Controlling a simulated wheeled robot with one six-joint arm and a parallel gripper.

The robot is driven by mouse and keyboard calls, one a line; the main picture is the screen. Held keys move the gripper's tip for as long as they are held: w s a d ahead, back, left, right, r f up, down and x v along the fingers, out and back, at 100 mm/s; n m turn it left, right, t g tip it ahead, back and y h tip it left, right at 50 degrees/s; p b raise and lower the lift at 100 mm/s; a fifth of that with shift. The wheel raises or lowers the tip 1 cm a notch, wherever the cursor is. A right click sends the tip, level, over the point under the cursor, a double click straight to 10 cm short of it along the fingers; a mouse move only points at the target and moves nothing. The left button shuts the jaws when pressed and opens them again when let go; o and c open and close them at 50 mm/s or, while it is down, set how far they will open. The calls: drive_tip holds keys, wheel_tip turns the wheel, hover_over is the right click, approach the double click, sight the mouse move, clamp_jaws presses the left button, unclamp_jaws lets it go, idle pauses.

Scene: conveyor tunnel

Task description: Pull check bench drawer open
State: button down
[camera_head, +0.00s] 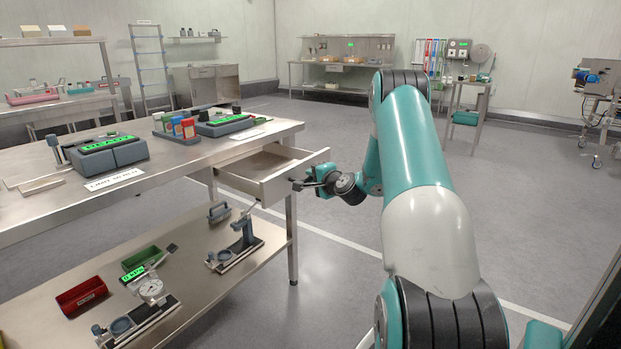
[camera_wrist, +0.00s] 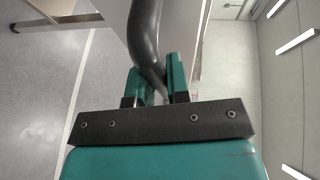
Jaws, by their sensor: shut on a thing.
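The check bench (camera_head: 150,180) is a steel table at the left with a lower shelf. Its drawer (camera_head: 270,172) stands partly pulled out under the right end of the top, and its inside looks empty. My gripper (camera_head: 305,184) is at the drawer's front, shut on the dark drawer handle. In the wrist view, the curved dark handle (camera_wrist: 146,40) runs between the two teal fingers of my gripper (camera_wrist: 160,80). The drawer's pale front panel shows behind the handle. The exact contact of the fingers on the handle is partly hidden in the head view.
Scales (camera_head: 105,152) and small coloured bottles (camera_head: 180,127) stand on the bench top. Red (camera_head: 82,296) and green trays and gauges lie on the lower shelf. The grey floor (camera_head: 335,265) right of the bench is clear. A small stand (camera_head: 467,110) is further back.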

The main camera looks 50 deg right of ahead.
drive_tip(key=shift+a, duration=0.1)
drive_tip(key=c, duration=1.1)
unclamp_jaws()
drive_tip(key=b+v, duration=0.2)
drive_tip(key=v, duration=1.5)
drive_tip(key=shift+s+b, duration=0.15)
drive_tip(key=shift+b, duration=0.2)
drive_tip(key=shift+r, duration=0.1)
